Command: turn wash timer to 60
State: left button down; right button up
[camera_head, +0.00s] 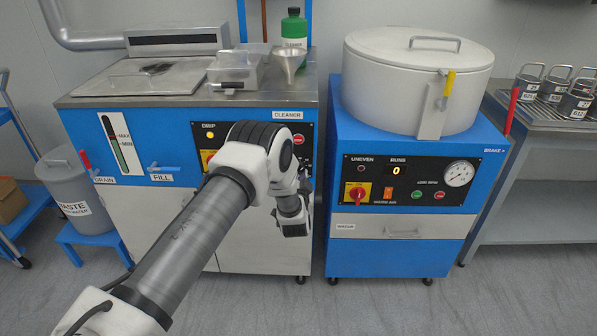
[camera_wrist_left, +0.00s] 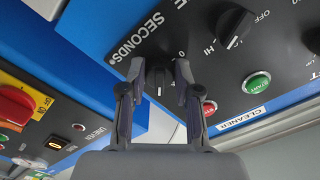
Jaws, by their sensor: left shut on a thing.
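The wash timer knob (camera_wrist_left: 161,82) is a dark dial on the black cleaner panel, with "SECONDS" lettering and a "0" beside it in the left wrist view. My left gripper (camera_wrist_left: 162,70) has one finger on each side of this knob and is shut on it. The fingers cover part of the dial, so I cannot read its setting. In the head view my left arm (camera_head: 190,230) hides the gripper and most of the timer panel (camera_head: 208,150). My right gripper is not in view.
Another black knob (camera_wrist_left: 234,27) and a green start button (camera_wrist_left: 256,82) sit close to the fingers. The blue spinner cabinet (camera_head: 345,130) stands to the right across a narrow gap. A green cleaner bottle (camera_head: 294,38) and funnel (camera_head: 290,62) stand on the worktop.

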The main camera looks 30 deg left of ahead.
pick_arm(q)
jog(key=shift+f, duration=0.1)
dwell(0.4)
jog(key=c, duration=0.8)
grip_release()
jog(key=shift+c, duration=0.2)
jog(key=v, duration=1.2)
